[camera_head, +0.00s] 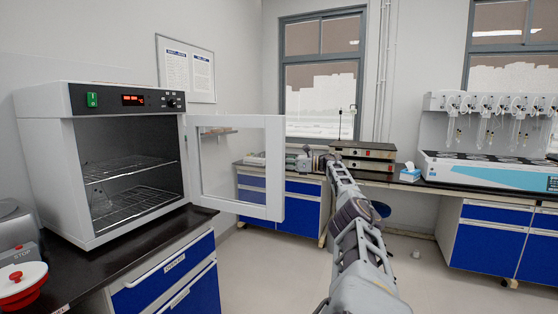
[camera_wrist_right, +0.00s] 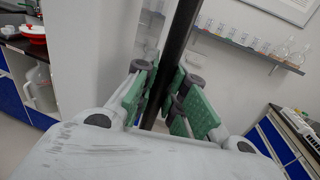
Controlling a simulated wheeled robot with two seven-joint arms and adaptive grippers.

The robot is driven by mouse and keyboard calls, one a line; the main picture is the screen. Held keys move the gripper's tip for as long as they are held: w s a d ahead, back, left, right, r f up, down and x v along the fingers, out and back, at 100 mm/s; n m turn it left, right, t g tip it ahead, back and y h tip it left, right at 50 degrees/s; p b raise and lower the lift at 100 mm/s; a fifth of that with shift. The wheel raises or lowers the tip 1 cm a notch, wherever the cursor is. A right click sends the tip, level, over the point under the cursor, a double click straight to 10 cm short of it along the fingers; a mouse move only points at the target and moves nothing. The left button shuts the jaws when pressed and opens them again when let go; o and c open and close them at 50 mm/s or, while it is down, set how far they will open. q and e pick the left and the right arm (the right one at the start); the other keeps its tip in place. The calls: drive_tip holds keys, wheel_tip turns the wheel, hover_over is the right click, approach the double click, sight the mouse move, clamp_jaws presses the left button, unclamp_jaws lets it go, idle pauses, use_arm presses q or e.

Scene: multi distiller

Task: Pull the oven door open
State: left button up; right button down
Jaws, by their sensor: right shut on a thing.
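The oven (camera_head: 60,150) is a white cabinet on the black bench at the left, with a lit display and wire racks showing inside. Its glass-paned door (camera_head: 275,170) is swung wide open to the right, its inner face toward the head camera. My right arm reaches up past the door's free edge. In the right wrist view, my right gripper (camera_wrist_right: 168,92) has its green-padded fingers closed around a dark upright bar (camera_wrist_right: 183,45), which looks like the door handle. The handle is hidden from the head view. My left gripper is in neither view.
A red and white vessel (camera_head: 22,285) stands at the bench's front left. Blue-drawer cabinets (camera_head: 165,275) are below the oven. A back bench holds stacked instruments (camera_head: 362,158), and a multi-distiller (camera_head: 480,170) is at the right. The floor between is open.

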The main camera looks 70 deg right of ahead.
drive_tip(key=shift+d+f, duration=0.2)
drive_tip(key=shift+f, duration=0.1)
idle(0.4)
drive_tip(key=c, duration=1.9)
unclamp_jaws()
drive_tip(key=o, duration=0.4)
drive_tip(key=shift+s+d, duration=0.25)
drive_tip(key=shift+s, duration=0.2)
drive_tip(key=shift+o, duration=0.2)
drive_tip(key=shift+w+a+r, duration=0.15)
drive_tip(key=shift+w, duration=0.1)
drive_tip(key=shift+s+d, duration=0.25)
drive_tip(key=shift+s, duration=0.85)
